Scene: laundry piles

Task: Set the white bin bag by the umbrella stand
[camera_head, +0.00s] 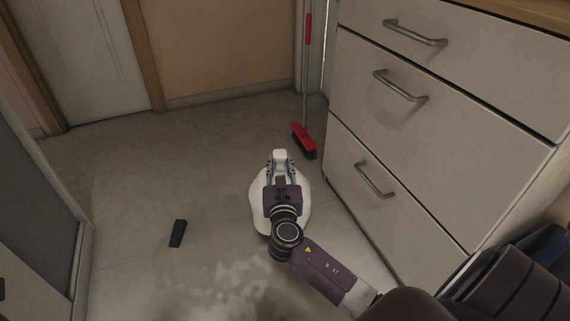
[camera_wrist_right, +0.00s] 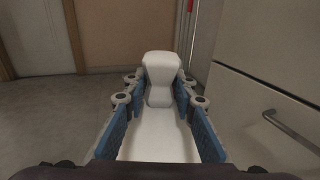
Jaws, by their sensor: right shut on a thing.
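The white bin bag (camera_head: 300,207) is below and around my right gripper (camera_head: 280,166) in the head view, with its knotted top between the fingers. In the right wrist view the bag's neck (camera_wrist_right: 160,72) stands up between the two blue-lined fingers, and its body spreads out below them. My right gripper is shut on the bag. Whether the bag touches the floor I cannot tell. No umbrella stand shows in either view. My left gripper is not in view.
A drawer cabinet (camera_head: 400,115) with metal handles stands close on the right. A red broom (camera_head: 303,140) stands at its far corner. A small dark wedge (camera_head: 178,233) lies on the floor to the left. The floor (camera_head: 150,165) beyond is clear up to the wall.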

